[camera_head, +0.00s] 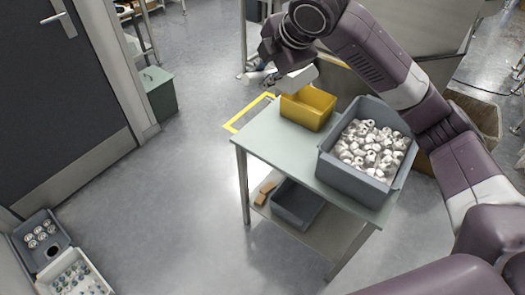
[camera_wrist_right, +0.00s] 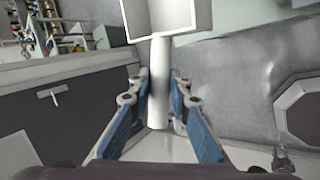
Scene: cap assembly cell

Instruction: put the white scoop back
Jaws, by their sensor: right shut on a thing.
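The white scoop shows in the right wrist view (camera_wrist_right: 166,18), with its pale handle running down between the fingers of my right gripper (camera_wrist_right: 157,88). The fingers are shut on the handle. In the head view the scoop (camera_head: 297,80) is held in the air just above the back-left rim of the yellow bin (camera_head: 298,113). My right gripper (camera_head: 278,62) is behind it, partly hidden by my own wrist. The yellow bin stands on the pale green table (camera_head: 262,142); its visible inside looks empty. My left gripper is not in view.
A grey bin (camera_head: 347,180) full of white parts stands on the table, right of the yellow bin. The lower shelf holds a dark grey bin (camera_head: 298,205) and brown blocks (camera_head: 265,192). Yellow tape (camera_head: 247,112) marks the floor. Trays (camera_head: 75,275) stand at lower left.

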